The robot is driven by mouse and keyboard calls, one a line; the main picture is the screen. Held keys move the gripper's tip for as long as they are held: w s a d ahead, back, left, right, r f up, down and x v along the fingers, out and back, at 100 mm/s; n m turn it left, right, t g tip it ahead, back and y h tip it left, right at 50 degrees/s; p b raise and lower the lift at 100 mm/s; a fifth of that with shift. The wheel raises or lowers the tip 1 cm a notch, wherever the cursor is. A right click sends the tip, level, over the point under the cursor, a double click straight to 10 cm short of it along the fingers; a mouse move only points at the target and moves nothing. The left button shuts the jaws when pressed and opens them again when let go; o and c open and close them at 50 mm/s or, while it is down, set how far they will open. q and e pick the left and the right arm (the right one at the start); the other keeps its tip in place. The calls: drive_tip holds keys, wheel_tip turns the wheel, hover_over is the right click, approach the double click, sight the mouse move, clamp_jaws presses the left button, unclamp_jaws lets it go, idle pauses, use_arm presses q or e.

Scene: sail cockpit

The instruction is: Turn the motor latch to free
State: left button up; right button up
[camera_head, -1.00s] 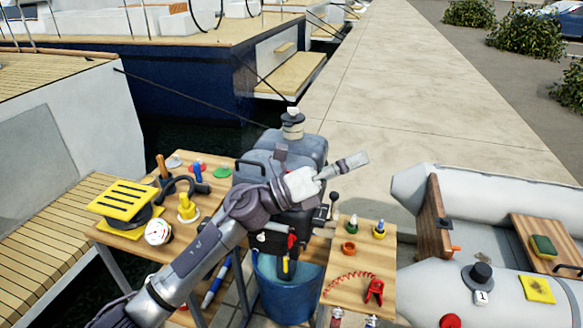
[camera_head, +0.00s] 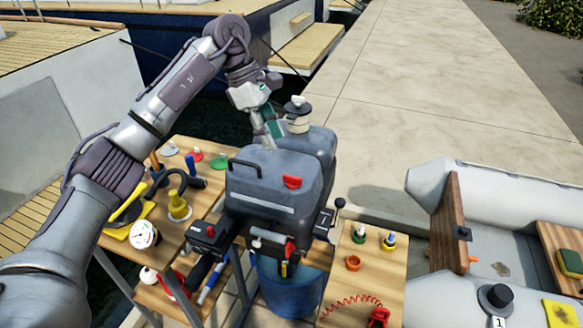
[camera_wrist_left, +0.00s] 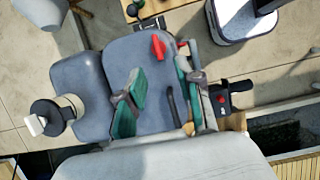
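The grey outboard motor (camera_head: 268,180) stands in the middle of the head view, over a blue bucket (camera_head: 290,292). A red latch (camera_head: 292,181) sits on its cowling; it also shows in the left wrist view (camera_wrist_left: 158,46), above and between the fingers in the picture. A second red lever (camera_head: 290,247) sits low on the motor's front. My left gripper (camera_head: 271,130) is above the far side of the cowling, pointing down, apart from the latch. In the left wrist view its green-padded fingers (camera_wrist_left: 160,100) are spread with nothing held. My right gripper is in neither view.
A black handle (camera_head: 243,164) rises from the cowling's left side. A white-topped cap (camera_head: 298,115) stands behind the motor. A black tiller (camera_head: 207,236) sticks out left. Wooden side tables (camera_head: 385,268) hold small items. A grey dinghy (camera_head: 435,185) lies at right.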

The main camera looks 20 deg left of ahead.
sight(292, 176)
use_arm(q)
drive_tip(key=p+x, duration=0.2)
drive_tip(key=x, duration=0.8)
drive_tip(key=shift+w+r, duration=0.1)
drive_tip(key=shift+w, duration=0.05)
drive_tip(key=shift+d+f, duration=0.15)
drive_tip(key=shift+f, duration=0.15)
drive_tip(key=shift+w+d+f, duration=0.1)
drive_tip(key=shift+f, duration=0.2)
drive_tip(key=c, duration=0.4)
clamp_jaws()
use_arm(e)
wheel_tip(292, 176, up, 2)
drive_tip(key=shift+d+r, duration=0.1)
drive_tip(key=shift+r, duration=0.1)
